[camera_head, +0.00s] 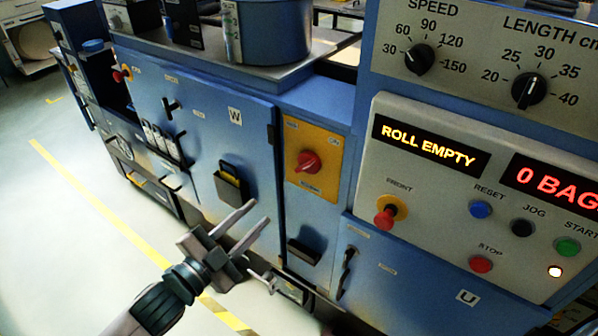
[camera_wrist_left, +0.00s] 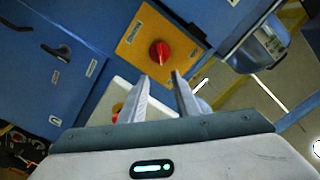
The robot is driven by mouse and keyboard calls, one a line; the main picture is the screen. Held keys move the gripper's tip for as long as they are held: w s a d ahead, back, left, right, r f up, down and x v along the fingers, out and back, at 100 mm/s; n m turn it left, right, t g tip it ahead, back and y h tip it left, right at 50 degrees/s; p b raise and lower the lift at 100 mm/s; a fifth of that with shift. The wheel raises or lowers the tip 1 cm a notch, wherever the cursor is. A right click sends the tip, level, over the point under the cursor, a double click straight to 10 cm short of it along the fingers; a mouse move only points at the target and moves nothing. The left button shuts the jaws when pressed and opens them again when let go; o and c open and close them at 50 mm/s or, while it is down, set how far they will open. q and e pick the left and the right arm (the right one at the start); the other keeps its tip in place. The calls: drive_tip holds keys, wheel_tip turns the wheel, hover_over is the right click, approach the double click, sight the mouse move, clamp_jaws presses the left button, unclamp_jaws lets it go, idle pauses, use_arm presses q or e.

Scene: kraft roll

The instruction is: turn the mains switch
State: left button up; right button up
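The mains switch is a red rotary knob (camera_head: 308,162) on a yellow plate (camera_head: 329,183) on the blue machine front. In the left wrist view the red knob (camera_wrist_left: 159,53) sits on its yellow plate (camera_wrist_left: 131,42), beyond the fingertips. My left gripper (camera_head: 261,215) is open and empty, in front of the machine, lower left of the knob and apart from it. Its two fingers also show in the left wrist view (camera_wrist_left: 160,82), spread with a gap between them. My right gripper is in neither view.
Right of the switch is a control panel with a ROLL EMPTY display (camera_head: 430,146), a red front stop button (camera_head: 385,217) and several other buttons. A black holder (camera_head: 230,187) sticks out from door W (camera_head: 190,110). A black handle (camera_head: 346,270) is below right. Open floor lies left.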

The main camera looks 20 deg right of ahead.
sight(304, 169)
use_arm(q)
drive_tip(key=p+x, duration=0.4)
drive_tip(key=x, duration=1.2)
drive_tip(key=shift+w+d+r+p, duration=0.1)
drive_tip(key=shift+w+d+p, duration=0.1)
drive_tip(key=shift+p, duration=0.1)
drive_tip(key=shift+w+d, duration=0.3)
drive_tip(key=shift+d, duration=0.1)
clamp_jaws()
